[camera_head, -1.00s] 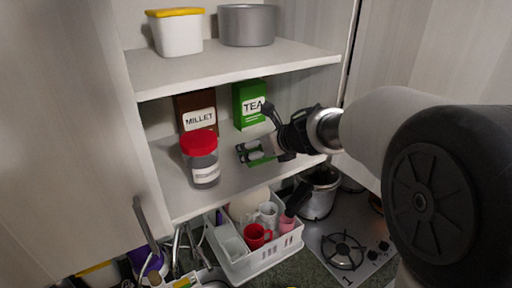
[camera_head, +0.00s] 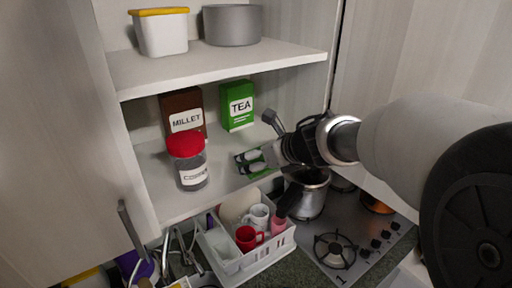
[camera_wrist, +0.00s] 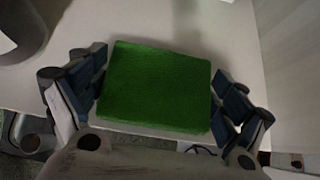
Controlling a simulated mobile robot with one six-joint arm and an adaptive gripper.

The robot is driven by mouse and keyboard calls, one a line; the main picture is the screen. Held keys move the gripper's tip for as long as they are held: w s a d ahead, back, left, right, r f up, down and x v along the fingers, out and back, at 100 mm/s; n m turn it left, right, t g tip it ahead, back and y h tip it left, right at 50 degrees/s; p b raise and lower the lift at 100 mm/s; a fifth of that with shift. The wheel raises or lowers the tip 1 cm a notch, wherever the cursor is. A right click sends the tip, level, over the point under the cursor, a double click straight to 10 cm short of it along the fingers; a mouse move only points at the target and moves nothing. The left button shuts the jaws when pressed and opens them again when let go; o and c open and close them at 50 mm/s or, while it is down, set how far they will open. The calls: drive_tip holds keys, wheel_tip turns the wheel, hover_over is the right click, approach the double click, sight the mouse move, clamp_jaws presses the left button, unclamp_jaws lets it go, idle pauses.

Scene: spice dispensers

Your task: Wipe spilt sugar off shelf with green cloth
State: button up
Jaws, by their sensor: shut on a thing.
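The green cloth (camera_wrist: 155,88) fills the middle of the wrist view as a flat, thick green pad. My gripper (camera_wrist: 160,92) is shut on it, with a dark finger along each side. In the head view my gripper (camera_head: 262,158) reaches in from the right over the front right part of the lower shelf (camera_head: 170,207). A bit of green shows at its tips. I cannot tell whether the cloth touches the shelf. I cannot make out any spilt sugar; the cloth and gripper hide part of the shelf.
A red-lidded jar (camera_head: 187,162) stands left of my gripper. A millet box (camera_head: 182,112) and a green tea box (camera_head: 237,106) stand behind. An upper shelf (camera_head: 215,67) is overhead. Below are a white crate (camera_head: 262,257) with mugs, a pot (camera_head: 312,195) and a hob (camera_head: 365,240).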

drive_tip(key=shift+s+d, duration=0.25)
drive_tip(key=shift+s, duration=0.15)
drive_tip(key=shift+s+a+f, duration=0.1)
drive_tip(key=shift+s+a, duration=0.45)
drive_tip(key=shift+a, duration=0.3)
drive_tip(key=shift+s+a+r, duration=0.1)
drive_tip(key=shift+s+a, duration=0.5)
drive_tip(key=shift+a, duration=0.25)
drive_tip(key=shift+s+a+f, duration=0.1)
drive_tip(key=shift+s+a, duration=0.45)
drive_tip(key=shift+a, duration=0.3)
drive_tip(key=shift+w+a+p, duration=0.35)
drive_tip(key=shift+w+a, duration=0.05)
drive_tip(key=shift+w, duration=0.3)
drive_tip(key=shift+w+a+p, duration=0.35)
drive_tip(key=shift+w+a, duration=0.05)
drive_tip(key=shift+w, duration=0.25)
drive_tip(key=shift+w+d, duration=0.4)
drive_tip(key=shift+d, duration=0.25)
drive_tip(key=shift+w+d, duration=0.4)
drive_tip(key=shift+d, duration=0.2)
